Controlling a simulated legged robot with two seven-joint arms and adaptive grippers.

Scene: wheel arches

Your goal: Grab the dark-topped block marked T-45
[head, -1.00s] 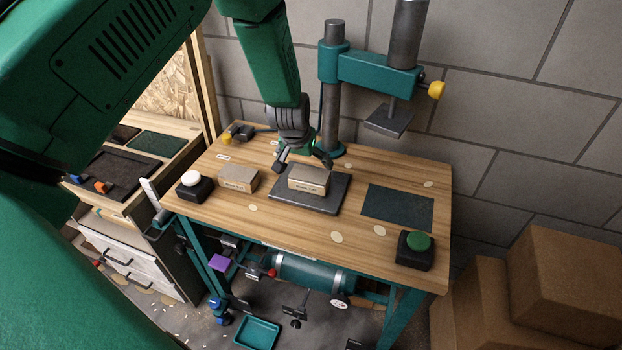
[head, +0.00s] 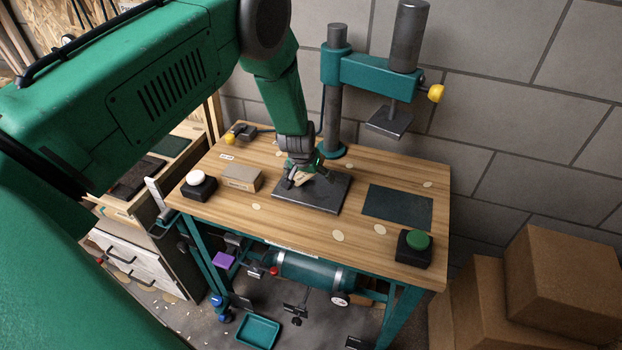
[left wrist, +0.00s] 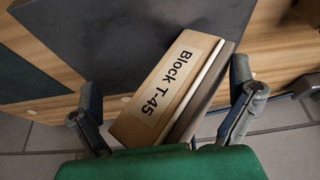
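The block marked T-45 (head: 301,180) is tilted between the fingers of my left gripper (head: 303,176), over the dark plate on the bench. In the left wrist view the block (left wrist: 168,88) lies slantwise, its pale face with the label "Block T-45" towards the camera and its darker grey-brown side to the right. The exact contact is partly hidden. My right gripper is not in view.
The dark plate (head: 330,194) lies mid-bench. A similar block (head: 241,178) and a white button (head: 196,181) are at left. A dark mat (head: 398,206) and a green button (head: 415,245) are at right. A press (head: 375,75) stands behind.

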